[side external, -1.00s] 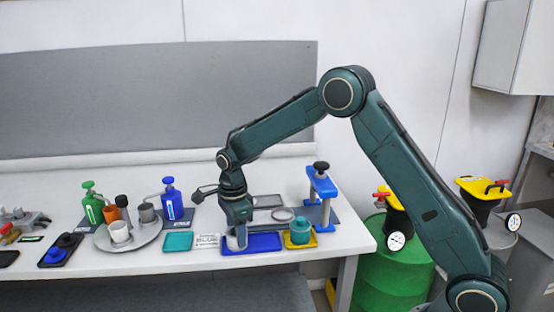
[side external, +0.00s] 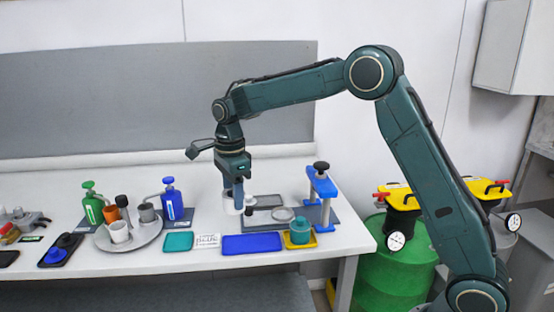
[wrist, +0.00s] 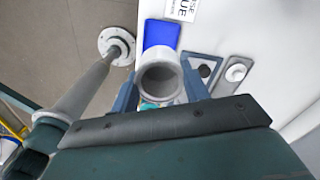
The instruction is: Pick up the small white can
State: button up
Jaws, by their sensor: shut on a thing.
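The small white can (side external: 229,207) hangs upright between the fingers of my gripper (side external: 236,195), raised above the bench in the side view. In the wrist view the can (wrist: 160,72) shows as a pale, hollow cylinder with its open top towards the camera. The fingers of my gripper (wrist: 160,88) are shut on it from both sides. The blue tray (side external: 252,244) lies on the bench, bare. Part of that tray (wrist: 160,33) shows beyond the can in the wrist view.
A teal pad (side external: 178,242) lies left of the blue tray. A teal pot (side external: 300,231) stands on a yellow tray to its right, in front of a blue press (side external: 323,188).

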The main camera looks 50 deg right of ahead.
notch_tip(320, 180, up, 9)
dwell(0.3)
jog(key=shift+f, duration=0.1)
dwell(0.4)
jog(key=s+d+f+m, duration=0.1)
jog(key=d+f, duration=0.5)
jog(key=d, duration=0.2)
jog(key=s+d+f+m, duration=0.1)
jog(key=d+f+m, duration=0.1)
jog(key=d+f, duration=0.4)
jog(key=d, duration=0.3)
jog(key=shift+s, duration=0.15)
jog(key=shift+f, duration=0.25)
jog(key=shift+f, duration=2.75)
jog(key=shift+d+f, duration=0.1)
jog(key=shift+f, duration=0.35)
